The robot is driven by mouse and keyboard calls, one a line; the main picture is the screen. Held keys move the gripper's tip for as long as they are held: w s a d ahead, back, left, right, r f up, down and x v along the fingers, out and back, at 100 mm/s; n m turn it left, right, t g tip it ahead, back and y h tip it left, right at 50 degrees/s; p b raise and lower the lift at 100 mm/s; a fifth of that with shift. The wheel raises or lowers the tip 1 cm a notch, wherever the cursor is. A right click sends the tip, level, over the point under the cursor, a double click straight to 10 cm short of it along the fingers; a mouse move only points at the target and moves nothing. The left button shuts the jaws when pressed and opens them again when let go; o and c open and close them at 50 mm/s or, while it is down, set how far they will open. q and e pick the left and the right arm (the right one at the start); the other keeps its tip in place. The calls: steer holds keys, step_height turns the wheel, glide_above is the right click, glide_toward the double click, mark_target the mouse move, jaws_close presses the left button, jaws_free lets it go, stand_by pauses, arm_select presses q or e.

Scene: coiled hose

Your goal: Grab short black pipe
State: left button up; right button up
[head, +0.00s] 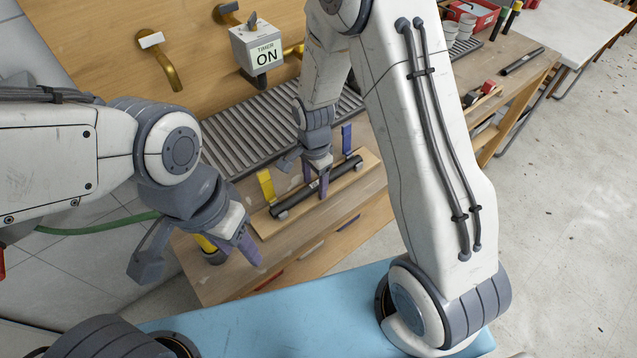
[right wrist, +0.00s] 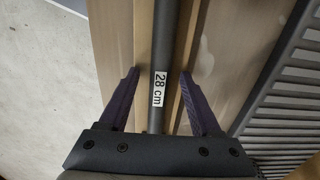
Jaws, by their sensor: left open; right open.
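A black pipe (head: 340,181) lies along a wooden board on the workbench, and its label reads "28 cm" in the right wrist view (right wrist: 160,88). My right gripper (head: 316,188) is open above this pipe. In the right wrist view its two purple fingers (right wrist: 158,88) stand on either side of the pipe, with gaps between. My left gripper (head: 249,251) is open and empty, near the bench's left end, away from the pipe. Another black pipe (head: 522,61) lies at the far right of the bench; its length is hard to compare.
A yellow upright piece (head: 266,186) and a blue one (head: 346,138) stand by the board. A roller conveyor (head: 240,135) runs behind it. A red bin (head: 470,14) and cups (head: 463,28) stand far back.

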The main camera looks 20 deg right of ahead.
steer(key=shift+c, duration=0.3)
jaws_close()
steer(key=shift+r, duration=0.1)
